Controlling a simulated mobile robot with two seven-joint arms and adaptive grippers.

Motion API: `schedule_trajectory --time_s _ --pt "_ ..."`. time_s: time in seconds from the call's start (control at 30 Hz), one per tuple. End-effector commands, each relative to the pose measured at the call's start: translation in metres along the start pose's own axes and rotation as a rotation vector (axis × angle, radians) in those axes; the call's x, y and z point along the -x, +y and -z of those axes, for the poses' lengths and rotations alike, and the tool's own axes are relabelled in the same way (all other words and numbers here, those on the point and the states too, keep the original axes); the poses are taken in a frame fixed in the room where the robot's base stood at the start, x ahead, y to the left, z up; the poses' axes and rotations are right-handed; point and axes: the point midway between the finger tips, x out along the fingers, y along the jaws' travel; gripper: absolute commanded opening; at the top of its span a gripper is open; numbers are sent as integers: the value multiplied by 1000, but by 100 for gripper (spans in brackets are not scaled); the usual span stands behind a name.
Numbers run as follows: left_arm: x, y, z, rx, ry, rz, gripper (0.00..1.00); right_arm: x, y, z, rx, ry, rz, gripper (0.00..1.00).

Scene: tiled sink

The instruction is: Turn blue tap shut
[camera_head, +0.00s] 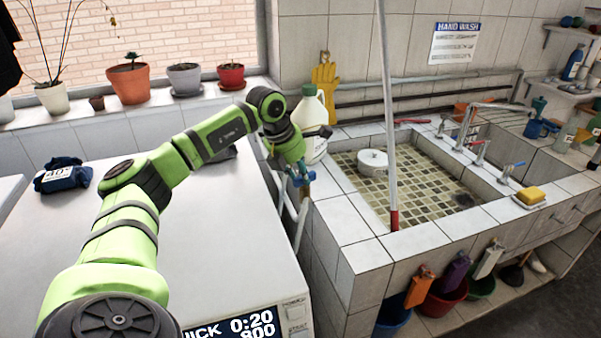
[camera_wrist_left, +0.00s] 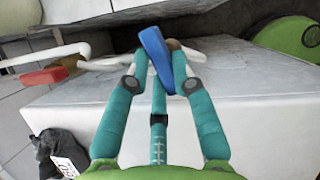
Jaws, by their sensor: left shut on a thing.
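The blue tap has a flat blue lever (camera_wrist_left: 157,60), which shows close up in the wrist view, tilted between the teal fingers. My left gripper (camera_wrist_left: 165,68) is shut on this lever, with one finger on each side. In the head view my left gripper (camera_head: 302,178) points down beside the gap between the white-topped appliance and the tiled sink. The lever there is small and mostly covered by the fingers, so its exact angle is hard to tell. My right gripper is not in view.
A red lever (camera_wrist_left: 45,76) on a white pipe lies left in the wrist view. A large pale jug (camera_head: 313,122) stands just behind the gripper.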

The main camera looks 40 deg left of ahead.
Motion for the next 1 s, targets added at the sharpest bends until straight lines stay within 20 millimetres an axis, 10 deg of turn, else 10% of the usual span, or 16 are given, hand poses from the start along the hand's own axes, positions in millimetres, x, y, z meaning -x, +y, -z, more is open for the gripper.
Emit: schedule_trajectory --time_s 1.0 --pt "-1 3 -2 -292 2 118 0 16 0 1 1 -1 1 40"
